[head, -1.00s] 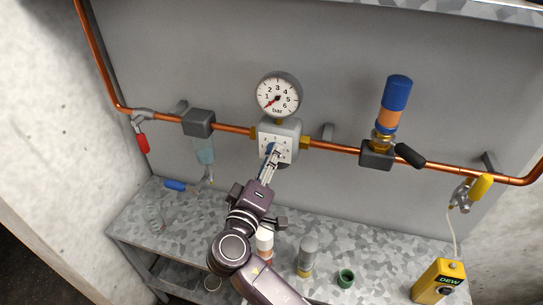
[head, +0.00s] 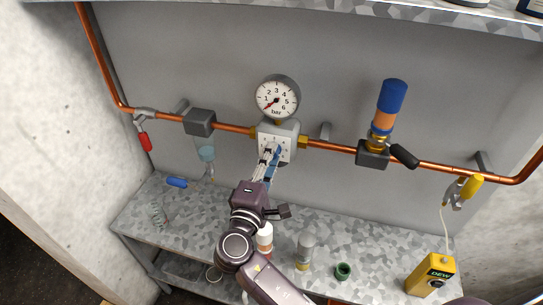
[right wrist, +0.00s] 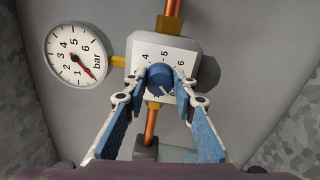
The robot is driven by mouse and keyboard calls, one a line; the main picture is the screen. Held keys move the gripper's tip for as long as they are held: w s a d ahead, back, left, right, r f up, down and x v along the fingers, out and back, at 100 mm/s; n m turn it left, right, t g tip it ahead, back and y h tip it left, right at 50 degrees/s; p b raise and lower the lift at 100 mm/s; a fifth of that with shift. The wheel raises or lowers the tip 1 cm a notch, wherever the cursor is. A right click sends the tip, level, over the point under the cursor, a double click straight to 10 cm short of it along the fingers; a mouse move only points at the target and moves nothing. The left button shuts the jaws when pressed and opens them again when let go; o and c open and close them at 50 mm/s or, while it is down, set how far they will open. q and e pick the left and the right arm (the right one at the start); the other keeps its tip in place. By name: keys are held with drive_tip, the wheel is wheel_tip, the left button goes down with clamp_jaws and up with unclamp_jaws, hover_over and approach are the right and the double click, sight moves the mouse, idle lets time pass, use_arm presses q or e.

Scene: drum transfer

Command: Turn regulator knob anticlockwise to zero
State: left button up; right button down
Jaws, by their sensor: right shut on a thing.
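The blue regulator knob (right wrist: 160,78) sits on a white plate with printed numbers (right wrist: 175,57) on the grey regulator body (head: 291,129). My right gripper (head: 270,150) reaches up to the front of the regulator and is shut on the knob, a finger on each side. The fingers also show in the right wrist view (right wrist: 155,92). In the head view they hide most of the knob. A white mark on the knob points to the lower right in the right wrist view. The gauge (head: 277,98) above has its red needle near the low end. My left gripper is out of view.
A copper pipe (head: 340,147) runs across both sides of the regulator. A blue-and-orange cylinder (head: 391,108) and black handle (head: 405,156) stand to the right. Below is a metal bench (head: 200,213) with bottles, a green cup (head: 343,271) and a yellow DEW meter (head: 430,276).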

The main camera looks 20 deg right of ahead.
drive_tip(key=shift+a+f, duration=0.1)
drive_tip(key=c, duration=1.7)
unclamp_jaws()
drive_tip(key=shift+c, duration=0.2)
drive_tip(key=shift+o, duration=0.7)
drive_tip(key=v, duration=1.2)
